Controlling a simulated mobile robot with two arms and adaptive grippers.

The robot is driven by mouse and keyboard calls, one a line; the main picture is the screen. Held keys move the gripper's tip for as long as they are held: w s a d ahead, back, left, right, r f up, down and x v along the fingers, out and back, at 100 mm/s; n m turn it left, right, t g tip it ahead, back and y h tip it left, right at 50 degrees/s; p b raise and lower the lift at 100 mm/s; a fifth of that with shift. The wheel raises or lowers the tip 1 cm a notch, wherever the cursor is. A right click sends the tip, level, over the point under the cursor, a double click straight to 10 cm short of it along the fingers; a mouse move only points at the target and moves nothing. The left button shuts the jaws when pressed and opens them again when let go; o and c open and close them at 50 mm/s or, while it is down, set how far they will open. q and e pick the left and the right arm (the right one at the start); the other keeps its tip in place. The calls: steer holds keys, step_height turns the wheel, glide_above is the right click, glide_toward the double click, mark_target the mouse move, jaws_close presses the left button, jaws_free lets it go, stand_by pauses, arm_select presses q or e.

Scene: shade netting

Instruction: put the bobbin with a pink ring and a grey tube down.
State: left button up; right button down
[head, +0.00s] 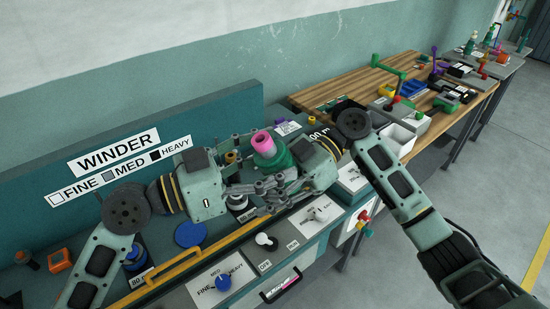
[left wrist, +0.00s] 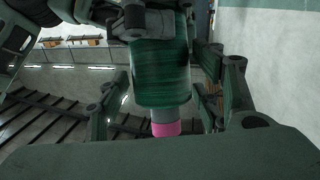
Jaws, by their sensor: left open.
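The bobbin, wound with dark green thread (head: 277,160), is held tilted above the winder bench, its pink ring (head: 262,141) at the upper end. In the left wrist view the green winding (left wrist: 160,75), grey tube (left wrist: 164,117) and pink ring (left wrist: 166,128) show clearly. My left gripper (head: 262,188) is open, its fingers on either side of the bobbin. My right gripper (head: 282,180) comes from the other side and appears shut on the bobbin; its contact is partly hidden. Part of it crosses the winding at the top of the left wrist view.
The winder's back panel (head: 215,120) rises behind the grippers. A wooden table (head: 345,82) with grey bins and several coloured parts stands at the right.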

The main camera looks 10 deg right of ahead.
arm_select(q)
steer(key=shift+w+d, duration=0.15)
steer(key=shift+d, duration=0.3)
steer(key=c, duration=1.5)
arm_select(e)
steer(key=c, duration=2.5)
jaws_free()
arm_select(q)
steer(key=shift+r, duration=0.1)
arm_select(e)
steer(key=o, duration=1.2)
steer(key=shift+o, duration=0.2)
